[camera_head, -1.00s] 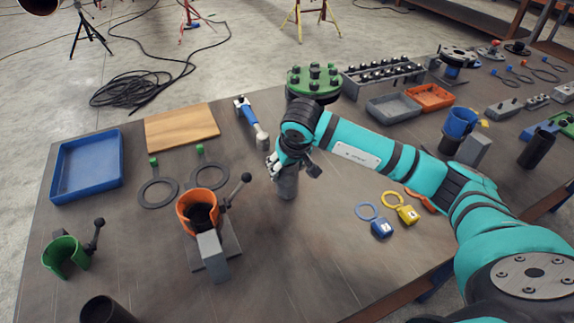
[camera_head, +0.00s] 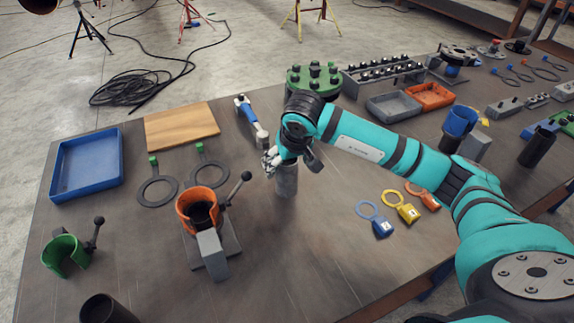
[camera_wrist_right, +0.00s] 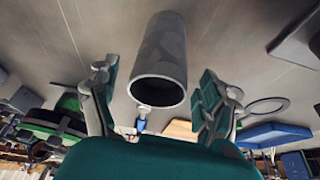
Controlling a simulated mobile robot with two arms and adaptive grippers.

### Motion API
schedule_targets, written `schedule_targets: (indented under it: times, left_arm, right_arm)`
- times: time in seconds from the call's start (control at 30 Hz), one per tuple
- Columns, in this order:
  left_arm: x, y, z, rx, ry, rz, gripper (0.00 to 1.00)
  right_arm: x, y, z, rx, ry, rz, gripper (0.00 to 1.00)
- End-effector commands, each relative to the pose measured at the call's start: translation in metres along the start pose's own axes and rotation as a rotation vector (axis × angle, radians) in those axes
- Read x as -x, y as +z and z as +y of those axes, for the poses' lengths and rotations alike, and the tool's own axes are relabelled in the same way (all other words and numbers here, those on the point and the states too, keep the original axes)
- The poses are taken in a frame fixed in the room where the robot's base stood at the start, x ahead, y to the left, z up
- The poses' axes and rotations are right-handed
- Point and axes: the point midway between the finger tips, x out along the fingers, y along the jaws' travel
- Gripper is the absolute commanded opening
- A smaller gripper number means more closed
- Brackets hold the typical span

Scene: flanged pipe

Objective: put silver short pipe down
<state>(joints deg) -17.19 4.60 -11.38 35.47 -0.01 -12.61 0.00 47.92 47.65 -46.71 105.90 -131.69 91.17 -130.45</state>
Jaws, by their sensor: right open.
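The silver short pipe (camera_head: 286,182) stands upright on the grey table, in the middle of the head view. In the right wrist view the grey pipe (camera_wrist_right: 160,52) shows its open end, with clear gaps to the fingers on both sides. My right gripper (camera_head: 274,161) is open at the top of the pipe in the head view and partly hides its upper end. Its spread fingers (camera_wrist_right: 155,88) also show in the right wrist view. My left gripper is not in view.
An orange clamp holder (camera_head: 198,208) stands to the left. A blue-handled tool (camera_head: 250,120) lies behind, near a green bolted flange (camera_head: 313,80). Blue, yellow and orange padlock tags (camera_head: 405,207) lie to the right. The table in front of the pipe is clear.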

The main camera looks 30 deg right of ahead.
Motion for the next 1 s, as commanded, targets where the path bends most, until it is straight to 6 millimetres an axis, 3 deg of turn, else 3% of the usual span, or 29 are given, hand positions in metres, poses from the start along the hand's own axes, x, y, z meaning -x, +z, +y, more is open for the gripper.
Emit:
schedule_targets:
  times: [0.2, 0.43, 0.63, 1.0]
  left_arm:
    - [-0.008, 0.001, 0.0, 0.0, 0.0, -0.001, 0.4]
    - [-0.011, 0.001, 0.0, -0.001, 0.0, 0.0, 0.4]
    - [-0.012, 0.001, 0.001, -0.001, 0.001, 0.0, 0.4]
    - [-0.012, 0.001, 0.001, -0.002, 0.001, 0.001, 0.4]
  right_arm:
    - [0.048, 0.0, 0.001, 0.002, 0.001, 0.007, 0.8]
    - [0.089, 0.0, 0.0, 0.001, 0.0, 0.004, 0.8]
    - [0.102, 0.0, 0.0, 0.0, 0.001, 0.002, 0.8]
    - [0.103, 0.001, 0.0, 0.0, 0.001, 0.0, 0.8]
